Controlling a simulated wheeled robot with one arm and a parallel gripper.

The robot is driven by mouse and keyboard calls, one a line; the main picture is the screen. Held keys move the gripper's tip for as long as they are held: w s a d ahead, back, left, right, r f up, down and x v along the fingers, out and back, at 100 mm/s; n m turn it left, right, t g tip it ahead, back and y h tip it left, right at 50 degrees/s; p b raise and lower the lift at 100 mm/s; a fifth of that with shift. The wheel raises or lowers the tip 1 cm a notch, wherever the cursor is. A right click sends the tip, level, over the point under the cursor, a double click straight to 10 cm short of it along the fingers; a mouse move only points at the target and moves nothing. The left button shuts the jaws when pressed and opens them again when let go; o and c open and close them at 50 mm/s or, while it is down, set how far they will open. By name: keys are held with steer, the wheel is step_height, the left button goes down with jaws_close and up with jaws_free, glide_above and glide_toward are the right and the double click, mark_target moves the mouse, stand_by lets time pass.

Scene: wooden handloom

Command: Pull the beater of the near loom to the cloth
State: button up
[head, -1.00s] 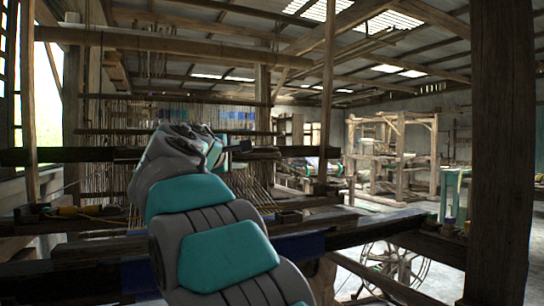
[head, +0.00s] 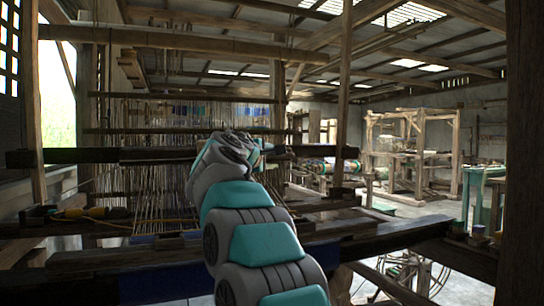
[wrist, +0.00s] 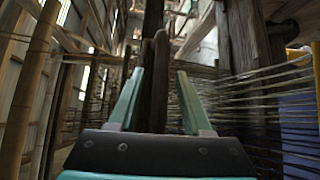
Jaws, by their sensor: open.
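The near loom's beater (head: 95,156) looks like the dark horizontal bar across the middle of the head view, in front of the hanging warp threads (head: 165,195). In the wrist view my gripper (wrist: 159,72) is open, with its two teal fingers apart. A dark wooden bar (wrist: 154,95), probably the beater's rail, stands between the fingers, with gaps showing beside it. In the head view my own arm hides the gripper and part of the bar. A dark front beam with blue on it (head: 150,286) crosses nearest to me; I cannot clearly make out the cloth.
A yellow-wound shuttle or bobbin (head: 85,213) lies at the left on the loom. An upright post (head: 343,95) stands right of my arm, and a thick post (head: 522,160) at the right edge. Another loom (head: 412,150) stands farther back. Warp threads (wrist: 265,100) run close beside the right finger.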

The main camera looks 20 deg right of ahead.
jaws_close()
stand_by(0.3)
stand_by(1.1)
